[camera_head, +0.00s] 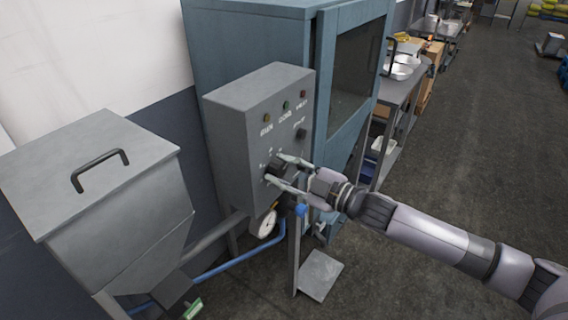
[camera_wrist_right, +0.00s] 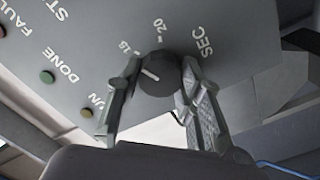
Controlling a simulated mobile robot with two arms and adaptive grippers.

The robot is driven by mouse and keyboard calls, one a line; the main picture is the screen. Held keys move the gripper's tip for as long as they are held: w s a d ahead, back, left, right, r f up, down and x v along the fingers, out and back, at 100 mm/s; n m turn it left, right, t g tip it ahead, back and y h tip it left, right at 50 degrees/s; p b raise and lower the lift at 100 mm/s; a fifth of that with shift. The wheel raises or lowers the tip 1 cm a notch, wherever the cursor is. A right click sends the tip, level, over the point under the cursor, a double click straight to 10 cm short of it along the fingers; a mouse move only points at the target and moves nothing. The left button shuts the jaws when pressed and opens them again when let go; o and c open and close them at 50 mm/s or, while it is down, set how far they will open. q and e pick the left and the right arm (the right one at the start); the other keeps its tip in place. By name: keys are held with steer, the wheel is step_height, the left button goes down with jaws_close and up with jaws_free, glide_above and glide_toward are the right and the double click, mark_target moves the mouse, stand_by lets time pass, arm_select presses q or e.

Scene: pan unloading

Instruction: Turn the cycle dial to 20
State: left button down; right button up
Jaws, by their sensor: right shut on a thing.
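The cycle dial (camera_wrist_right: 157,76) is a dark round knob on the grey control box, with a short white pointer line. The marks 15 and 20 and the word SEC are printed around it. In the wrist view the pointer lies on the left part of the knob, on the side of the 15, away from the 20. My right gripper (camera_wrist_right: 161,66) is shut on the dial, one finger on each side. In the head view the right gripper (camera_head: 276,168) reaches the box front from the right and partly hides the dial. My left gripper is not in view.
The control box (camera_head: 235,130) has several small coloured lamps and another black knob (camera_head: 301,133) above the dial. A round gauge (camera_head: 267,223) hangs below it. A blue cabinet (camera_head: 240,40) stands behind, and a grey lidded bin (camera_head: 90,180) at left. The floor at right is open.

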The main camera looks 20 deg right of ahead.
steer(key=m+p, duration=0.2)
steer(key=m, duration=0.3)
steer(key=shift+m+p, duration=0.3)
steer(key=shift+p, duration=0.1)
steer(key=shift+m+p, duration=0.45)
steer(key=shift+m, duration=0.75)
steer(key=shift+f+m+p, duration=0.1)
steer(key=shift+m+p, duration=0.2)
steer(key=shift+m, duration=1.1)
steer(key=o, duration=1.2)
steer(key=shift+c, duration=0.2)
steer(key=shift+d, duration=0.1)
steer(key=v, duration=1.2)
